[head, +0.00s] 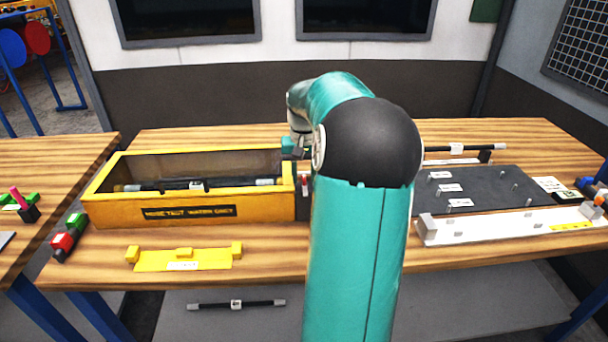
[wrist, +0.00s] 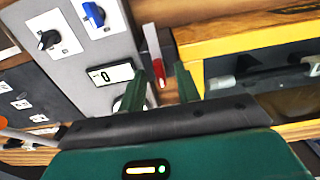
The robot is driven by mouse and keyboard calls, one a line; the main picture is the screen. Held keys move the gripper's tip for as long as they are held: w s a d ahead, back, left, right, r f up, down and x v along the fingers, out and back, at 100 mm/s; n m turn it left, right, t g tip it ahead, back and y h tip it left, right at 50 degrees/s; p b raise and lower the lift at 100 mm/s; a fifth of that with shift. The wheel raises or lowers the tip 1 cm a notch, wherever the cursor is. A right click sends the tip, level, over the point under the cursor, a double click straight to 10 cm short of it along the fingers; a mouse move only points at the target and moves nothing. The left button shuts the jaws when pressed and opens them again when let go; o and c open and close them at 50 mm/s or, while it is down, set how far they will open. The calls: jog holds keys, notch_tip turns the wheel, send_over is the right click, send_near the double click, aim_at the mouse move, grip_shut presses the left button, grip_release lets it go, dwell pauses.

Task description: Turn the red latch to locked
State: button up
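The red latch (wrist: 158,70) is a small red bar beside a metal strip, in the gap between a grey panel (wrist: 110,75) and the yellow box (wrist: 240,38) in the wrist view. My gripper (wrist: 160,78) has two green fingers spread apart, with the red latch between their tips in the picture. I cannot tell whether either finger touches it. In the head view my arm hides most of the gripper and the panel; a small red piece (head: 304,182) shows just right of the yellow box (head: 190,210).
The grey panel carries a blue knob (wrist: 93,14), a black knob (wrist: 48,39) and a display (wrist: 110,75). The yellow box holds a dark bar (head: 190,185). A yellow bracket (head: 183,259) lies in front. A dark board (head: 490,188) and white rail (head: 500,228) are right.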

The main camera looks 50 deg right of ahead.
jog(key=shift+f, duration=0.2)
jog(key=shift+c, duration=0.4)
grip_shut()
